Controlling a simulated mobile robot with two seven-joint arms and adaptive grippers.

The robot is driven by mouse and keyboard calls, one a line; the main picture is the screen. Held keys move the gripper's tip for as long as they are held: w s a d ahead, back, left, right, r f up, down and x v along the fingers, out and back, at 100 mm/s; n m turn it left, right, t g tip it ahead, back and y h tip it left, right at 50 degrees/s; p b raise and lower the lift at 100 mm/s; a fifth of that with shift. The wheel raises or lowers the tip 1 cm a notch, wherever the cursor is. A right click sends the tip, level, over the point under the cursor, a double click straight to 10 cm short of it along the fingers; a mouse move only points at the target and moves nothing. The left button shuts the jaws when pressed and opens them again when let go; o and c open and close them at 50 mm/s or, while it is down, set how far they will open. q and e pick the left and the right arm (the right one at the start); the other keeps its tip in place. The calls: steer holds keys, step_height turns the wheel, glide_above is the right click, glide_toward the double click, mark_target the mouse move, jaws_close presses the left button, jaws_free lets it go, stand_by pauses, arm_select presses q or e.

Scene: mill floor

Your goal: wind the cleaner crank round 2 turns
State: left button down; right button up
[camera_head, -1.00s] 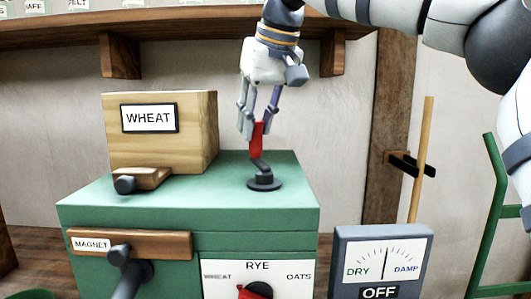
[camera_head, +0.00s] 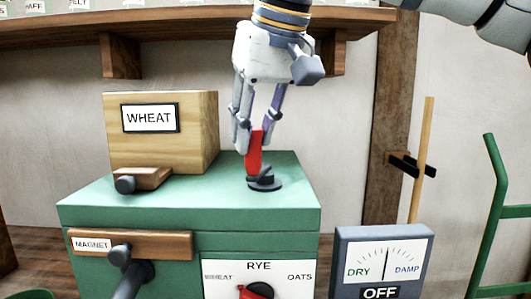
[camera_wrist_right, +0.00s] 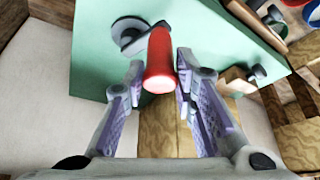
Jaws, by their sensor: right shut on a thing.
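The crank's red handle (camera_head: 254,152) stands up from a dark pivot (camera_head: 265,180) on top of the green cleaner (camera_head: 150,205). My right gripper (camera_head: 256,140) comes from above with its fingers shut on the red handle. In the right wrist view the handle (camera_wrist_right: 160,62) lies between the two fingers (camera_wrist_right: 158,82), and the dark pivot (camera_wrist_right: 130,34) shows past it. The handle's lower end and the crank arm are partly hidden in the head view. My left gripper is in neither view.
A wooden box marked WHEAT (camera_head: 150,145) stands on the cleaner to the left of the crank. A magnet drawer (camera_head: 150,245) and a grain dial (camera_head: 258,289) are on the front. A DRY/DAMP meter marked OFF (camera_head: 380,258) stands to the right. A shelf (camera_head: 180,25) runs above.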

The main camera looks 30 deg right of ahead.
steer(key=shift+s+d, duration=0.3)
steer(key=o, duration=1.1)
steer(key=shift+s+d, duration=0.15)
steer(key=shift+d, duration=0.05)
step_height(320, 180, up, 9)
steer(key=shift+a+r, duration=0.1)
